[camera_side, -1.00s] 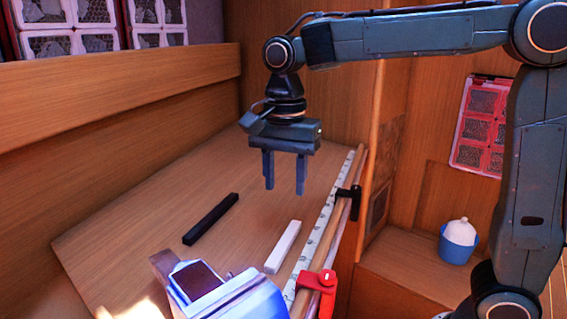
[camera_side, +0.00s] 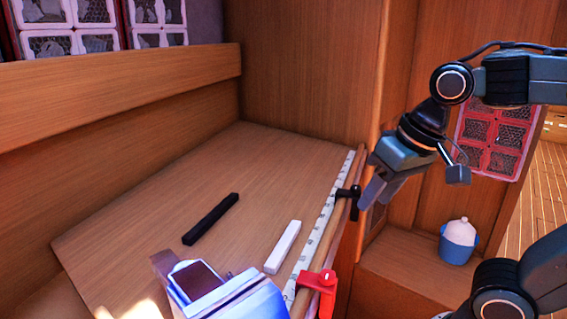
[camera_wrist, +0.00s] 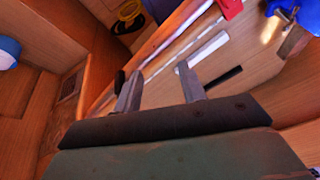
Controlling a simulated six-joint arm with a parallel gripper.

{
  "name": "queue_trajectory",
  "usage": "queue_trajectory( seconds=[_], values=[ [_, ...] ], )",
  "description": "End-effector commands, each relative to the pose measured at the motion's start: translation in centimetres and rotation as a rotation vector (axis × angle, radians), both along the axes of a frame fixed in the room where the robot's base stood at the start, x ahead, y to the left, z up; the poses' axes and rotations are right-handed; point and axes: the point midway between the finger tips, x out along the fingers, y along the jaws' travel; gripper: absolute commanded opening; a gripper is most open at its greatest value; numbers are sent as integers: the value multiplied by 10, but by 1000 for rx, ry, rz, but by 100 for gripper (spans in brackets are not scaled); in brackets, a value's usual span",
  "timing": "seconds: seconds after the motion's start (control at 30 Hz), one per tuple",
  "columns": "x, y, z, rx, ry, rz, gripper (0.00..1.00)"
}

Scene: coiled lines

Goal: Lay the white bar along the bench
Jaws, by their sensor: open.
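The white bar (camera_side: 283,247) lies flat on the wooden bench (camera_side: 270,165), near its right edge and running roughly along the marked strip there. It also shows in the wrist view (camera_wrist: 208,47), beyond my fingers and apart from them. My gripper (camera_side: 374,199) is open and empty, tilted, out past the bench's right edge by the black clamp. In the wrist view the two fingers (camera_wrist: 157,76) stand apart with nothing between them. The side view does not show clearly whether a finger touches the clamp.
A black bar (camera_side: 211,219) lies left of the white one. A red clamp (camera_side: 318,282) and a black clamp (camera_side: 350,193) sit on the edge rail. A blue-and-white device (camera_side: 225,292) stands at the front. A blue pot (camera_side: 458,242) is on the lower ledge. The bench's far part is clear.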

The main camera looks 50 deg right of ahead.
Motion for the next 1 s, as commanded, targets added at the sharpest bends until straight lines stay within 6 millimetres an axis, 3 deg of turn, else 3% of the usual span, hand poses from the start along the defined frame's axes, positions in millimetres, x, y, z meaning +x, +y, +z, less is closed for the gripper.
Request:
queue_trajectory(
  seconds=[0.1,0.27,0.73,0.77,1.0],
  values=[
    [-18,-5,-10,-56,-53,109,41],
    [-32,-9,-20,-114,-95,211,41],
    [-36,-10,-24,-136,-110,250,41],
    [-36,-10,-24,-136,-110,250,43],
    [-31,-9,-18,-132,-97,252,90]
  ],
)
